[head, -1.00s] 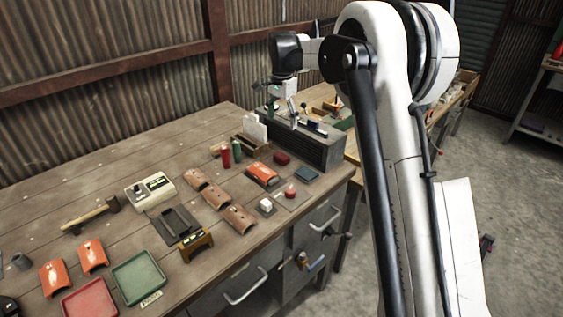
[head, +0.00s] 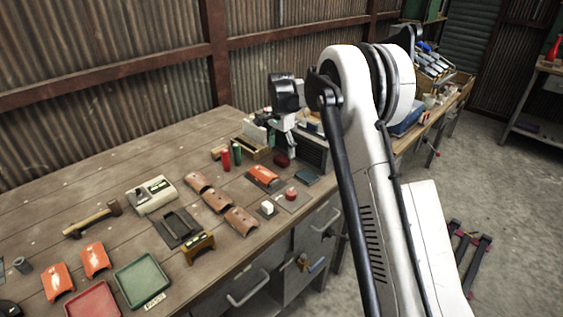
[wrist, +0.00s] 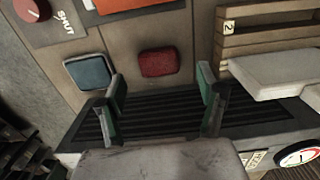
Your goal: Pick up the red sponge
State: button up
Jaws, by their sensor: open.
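The red sponge (wrist: 160,62) is a small dark red block with rounded edges. It lies on the bench top just beyond my open fingertips, roughly between them in the wrist view. In the head view the red sponge (head: 281,160) sits below my gripper (head: 287,148), partly close behind its lower end. In the wrist view my gripper (wrist: 161,85) is open and empty, its green-padded fingers spread wider than the sponge. No contact with the sponge shows.
A blue-grey block (wrist: 90,72) lies left of the sponge, near the left finger. A grey ribbed box (head: 315,150) stands close under the gripper. A wooden slotted tray (wrist: 262,42) is to the right. A red button plate (head: 291,194) and orange piece (head: 263,176) lie nearby.

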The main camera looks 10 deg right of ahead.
aim_at(282, 158)
notch_tip(282, 158, down, 5)
jog(key=shift+p, duration=0.3)
jog(key=c, duration=1.1)
jog(key=shift+r, duration=0.5)
jog(key=r, duration=0.3)
jog(key=shift+s+a+r+b, duration=0.3)
jog(key=shift+s+b, duration=0.05)
jog(key=shift+s, duration=0.05)
jog(key=s+a+r, duration=0.4)
jog(key=s, duration=0.1)
jog(key=s+a+r, duration=0.2)
jog(key=s, duration=0.1)
jog(key=shift+s+a+r+b, duration=0.2)
jog(key=shift+a+r+b, duration=0.05)
jog(key=shift+a+b, duration=0.15)
